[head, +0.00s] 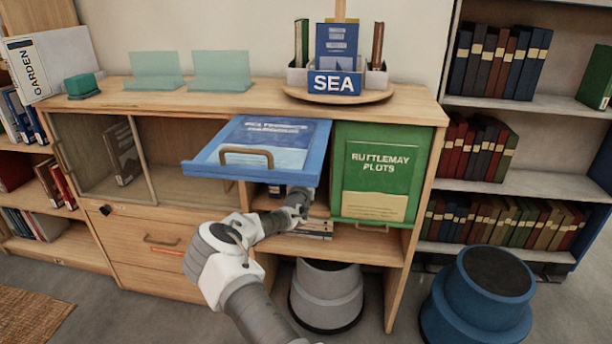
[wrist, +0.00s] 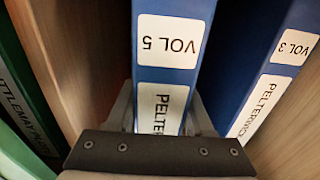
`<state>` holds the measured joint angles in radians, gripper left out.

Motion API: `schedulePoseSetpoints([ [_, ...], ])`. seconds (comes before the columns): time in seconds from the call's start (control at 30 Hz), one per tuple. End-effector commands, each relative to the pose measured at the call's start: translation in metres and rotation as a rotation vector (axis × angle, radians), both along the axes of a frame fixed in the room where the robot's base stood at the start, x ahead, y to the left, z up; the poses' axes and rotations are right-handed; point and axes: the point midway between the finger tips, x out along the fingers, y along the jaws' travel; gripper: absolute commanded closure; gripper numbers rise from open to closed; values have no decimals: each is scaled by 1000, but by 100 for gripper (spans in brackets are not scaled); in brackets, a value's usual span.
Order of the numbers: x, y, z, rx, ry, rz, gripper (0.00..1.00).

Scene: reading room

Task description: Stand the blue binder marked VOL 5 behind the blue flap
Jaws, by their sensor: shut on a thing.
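The blue flap (head: 238,170) is raised and sticks out from the cabinet over an open compartment. My gripper (head: 299,198) reaches in under the flap, its tip partly hidden by it. In the wrist view my gripper (wrist: 161,112) is shut on the blue binder marked VOL 5 (wrist: 168,78), one finger on each side of its spine. The labels appear upside down in that view. Another blue binder, marked VOL 3 (wrist: 284,75), stands to the right of VOL 5 with a narrow gap between. How the base of VOL 5 rests cannot be seen.
A wooden divider (wrist: 75,65) is left of VOL 5 in the wrist view, with a green thing (wrist: 20,135) beyond it. The green Ruttlemay Plots flap (head: 375,140) is closed at right. Stools, one grey (head: 326,295) and one blue (head: 480,300), stand on the floor.

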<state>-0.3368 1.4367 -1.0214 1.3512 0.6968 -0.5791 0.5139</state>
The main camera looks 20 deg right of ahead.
Motion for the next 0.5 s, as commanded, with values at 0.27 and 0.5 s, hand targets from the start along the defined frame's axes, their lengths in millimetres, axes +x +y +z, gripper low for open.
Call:
schedulePoseSetpoints([
  [0.27, 0, 0, 2, -1, -4, 1, 26],
  [0.5, 0, 0, 1, -1, -2, 0, 13],
])
